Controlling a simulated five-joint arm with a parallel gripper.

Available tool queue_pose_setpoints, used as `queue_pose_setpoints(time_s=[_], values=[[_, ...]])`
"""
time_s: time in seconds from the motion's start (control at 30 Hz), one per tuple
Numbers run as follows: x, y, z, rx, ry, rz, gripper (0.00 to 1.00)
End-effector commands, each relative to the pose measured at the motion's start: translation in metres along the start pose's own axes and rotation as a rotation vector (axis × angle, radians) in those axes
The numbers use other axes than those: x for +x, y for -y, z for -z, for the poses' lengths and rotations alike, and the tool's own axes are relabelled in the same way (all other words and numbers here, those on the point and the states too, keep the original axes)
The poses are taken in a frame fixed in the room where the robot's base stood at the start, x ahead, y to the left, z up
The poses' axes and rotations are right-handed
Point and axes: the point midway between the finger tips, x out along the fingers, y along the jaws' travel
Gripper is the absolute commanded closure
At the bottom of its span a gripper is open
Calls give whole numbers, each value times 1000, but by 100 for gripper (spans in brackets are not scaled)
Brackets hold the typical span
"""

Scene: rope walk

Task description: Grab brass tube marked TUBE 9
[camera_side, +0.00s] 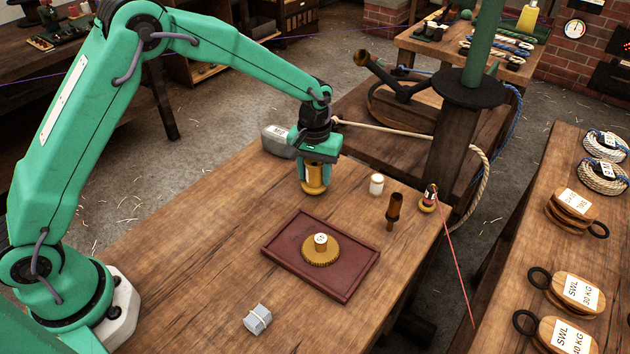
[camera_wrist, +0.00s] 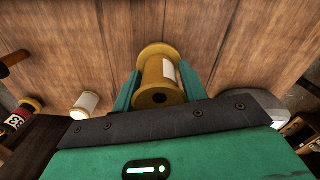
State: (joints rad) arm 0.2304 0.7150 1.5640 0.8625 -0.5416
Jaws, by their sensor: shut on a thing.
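My gripper (camera_side: 314,178) points down over the far part of the wooden bench, and its two green fingers are shut on a brass-coloured tube (camera_side: 313,188). The wrist view shows this brass tube (camera_wrist: 160,85) between the fingers, with a wide flange at each end and a pale label on its side. The label's text cannot be read in either view, so the marking TUBE 9 is not confirmed. In the side view the fingers cover most of the tube, and its lower flange is at or close to the bench top; I cannot tell if it touches.
Near the gripper are a grey metal block (camera_side: 277,140), a white cylinder (camera_side: 376,185), a brown handled tool (camera_side: 393,210) and a spool with red line (camera_side: 428,199). A small grey block (camera_side: 257,320) lies in front.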

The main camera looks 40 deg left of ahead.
Motion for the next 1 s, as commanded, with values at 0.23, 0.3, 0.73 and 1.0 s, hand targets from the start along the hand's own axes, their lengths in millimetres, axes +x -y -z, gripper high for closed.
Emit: queue_pose_setpoints(time_s=[0.23,0.3,0.73,1.0], values=[[-6,0,1,0,-3,-2,87],[-11,0,1,0,-3,-2,87],[-61,-16,-28,5,-3,-2,87],[-88,-38,-70,3,-2,-2,87]])
